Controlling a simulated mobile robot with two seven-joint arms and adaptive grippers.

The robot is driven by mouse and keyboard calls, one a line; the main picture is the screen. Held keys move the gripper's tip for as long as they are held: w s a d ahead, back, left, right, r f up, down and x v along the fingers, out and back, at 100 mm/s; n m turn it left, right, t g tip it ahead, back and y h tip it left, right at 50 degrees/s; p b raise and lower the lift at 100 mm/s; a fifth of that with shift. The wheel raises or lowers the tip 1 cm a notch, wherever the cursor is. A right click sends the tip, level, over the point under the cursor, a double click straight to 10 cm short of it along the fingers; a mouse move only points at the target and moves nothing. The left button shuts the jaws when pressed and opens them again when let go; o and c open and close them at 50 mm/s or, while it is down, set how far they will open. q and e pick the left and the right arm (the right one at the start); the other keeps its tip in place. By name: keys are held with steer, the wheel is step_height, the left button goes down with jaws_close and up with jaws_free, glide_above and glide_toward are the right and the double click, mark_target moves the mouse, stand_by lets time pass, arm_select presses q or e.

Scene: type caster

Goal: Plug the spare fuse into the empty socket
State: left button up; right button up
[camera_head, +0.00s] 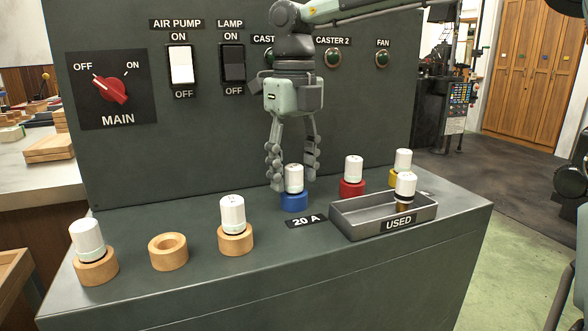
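The empty socket (157,258) is a wooden ring on the bench, between two wooden rings that hold white fuses, a left one (87,239) and a right one (232,214). Another white fuse (294,179) stands upright in a blue ring (294,202) beside a "20 A" label. My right gripper (294,182) points down at this fuse, its fingers spread to the left and right of it. It looks open; I see no clear contact. White fuses also stand in a red ring (352,189) and a yellow ring (394,179). My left gripper is out of view.
A grey tray (362,226) marked "USED" holds a white fuse with a dark, brownish lower end (405,187). Behind the bench rises a panel with a red MAIN knob (110,89), AIR PUMP (181,65) and LAMP (233,63) switches. The bench front is clear.

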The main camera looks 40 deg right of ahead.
mark_target(294, 166)
step_height(294, 166, up, 12)
stand_by(0.6)
stand_by(0.5)
